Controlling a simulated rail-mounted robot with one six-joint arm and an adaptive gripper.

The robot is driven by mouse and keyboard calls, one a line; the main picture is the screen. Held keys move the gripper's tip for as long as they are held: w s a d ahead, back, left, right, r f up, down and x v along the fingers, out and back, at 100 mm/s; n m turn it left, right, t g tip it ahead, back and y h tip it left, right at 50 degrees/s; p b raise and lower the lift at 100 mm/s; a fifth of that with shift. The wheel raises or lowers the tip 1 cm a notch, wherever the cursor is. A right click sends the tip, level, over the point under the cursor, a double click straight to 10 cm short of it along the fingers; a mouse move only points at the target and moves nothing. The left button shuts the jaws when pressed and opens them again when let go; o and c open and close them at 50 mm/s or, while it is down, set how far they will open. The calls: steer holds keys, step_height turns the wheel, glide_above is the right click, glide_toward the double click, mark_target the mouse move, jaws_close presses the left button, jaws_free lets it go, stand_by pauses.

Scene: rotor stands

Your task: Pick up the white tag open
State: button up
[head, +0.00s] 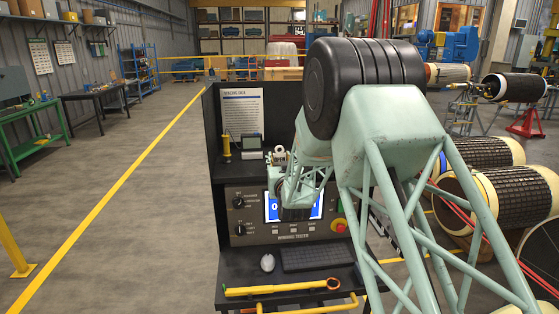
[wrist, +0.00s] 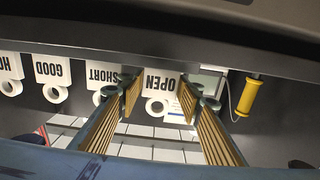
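The white tag marked OPEN (wrist: 158,82) hangs in the middle of the wrist view, its lettering upside down, with a white ring at its end. My gripper (wrist: 160,92) is open, with one finger to each side of this tag. I see no clear contact between fingers and tag. The white tags marked SHORT (wrist: 101,76) and GOOD (wrist: 51,70) hang to the left of it, and another tag (wrist: 10,68) is cut off by the left edge. In the head view my arm covers most of the tag area.
A black test bench (head: 230,278) carries a control panel, keyboard (head: 303,257), mouse (head: 267,262) and yellow-orange tool (head: 280,288). A yellow-handled probe (wrist: 249,97) is right of my gripper.

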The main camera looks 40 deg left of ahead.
steer(key=c, duration=0.4)
steer(key=shift+o, duration=0.2)
steer(key=shift+r, duration=0.1)
steer(key=shift+r, duration=1.7)
steer(key=r+b+v, duration=0.1)
steer(key=v, duration=1.5)
steer(key=shift+r, duration=0.2)
steer(key=shift+w+d, duration=0.2)
steer(key=shift+w, duration=0.05)
